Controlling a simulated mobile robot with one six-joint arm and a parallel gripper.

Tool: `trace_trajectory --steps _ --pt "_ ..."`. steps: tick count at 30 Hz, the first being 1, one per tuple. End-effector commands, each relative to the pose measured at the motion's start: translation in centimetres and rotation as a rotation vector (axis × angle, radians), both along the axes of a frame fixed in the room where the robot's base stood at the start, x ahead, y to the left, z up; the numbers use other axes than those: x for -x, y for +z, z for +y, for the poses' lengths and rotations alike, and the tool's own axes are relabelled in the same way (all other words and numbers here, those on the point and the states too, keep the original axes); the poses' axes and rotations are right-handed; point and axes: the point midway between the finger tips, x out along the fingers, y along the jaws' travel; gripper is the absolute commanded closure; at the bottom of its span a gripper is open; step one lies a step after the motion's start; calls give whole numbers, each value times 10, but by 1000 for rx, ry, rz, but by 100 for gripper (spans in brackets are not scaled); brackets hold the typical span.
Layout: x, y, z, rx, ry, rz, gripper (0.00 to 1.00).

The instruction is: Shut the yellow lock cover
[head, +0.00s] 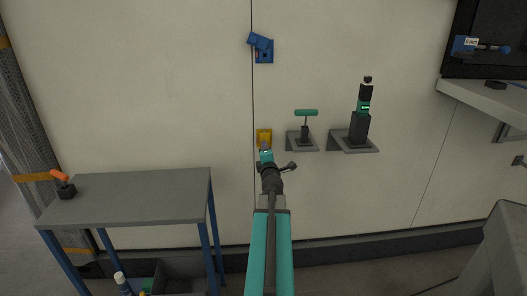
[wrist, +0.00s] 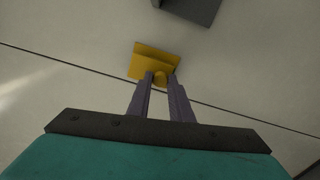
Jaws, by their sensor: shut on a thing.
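The yellow lock cover (head: 264,133) is on the pale wall, beside the vertical seam, straight ahead of my arm. In the wrist view the yellow lock cover (wrist: 150,56) shows as a plate with a raised bent edge and a small rounded tab. My gripper (wrist: 160,77) is shut on that tab, one finger on each side of it. In the head view my gripper (head: 265,152) reaches the cover from below and hides its lower part. I cannot tell how far the cover is open.
A blue lock (head: 264,50) with a tilted cover sits higher on the wall. Right of my gripper, small shelves hold a teal-handled tool (head: 305,113) and a black-and-green device (head: 361,120). A grey table (head: 130,196) with an orange-handled item (head: 64,185) stands left.

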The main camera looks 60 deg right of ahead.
Motion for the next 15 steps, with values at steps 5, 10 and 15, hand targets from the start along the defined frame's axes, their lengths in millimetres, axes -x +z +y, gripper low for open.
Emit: trace_trajectory --steps 5,10,15 --pt "2 0 -2 18 -2 24 100" --pt "2 1 -2 21 -3 29 100" --pt "3 1 -2 20 -3 29 100"
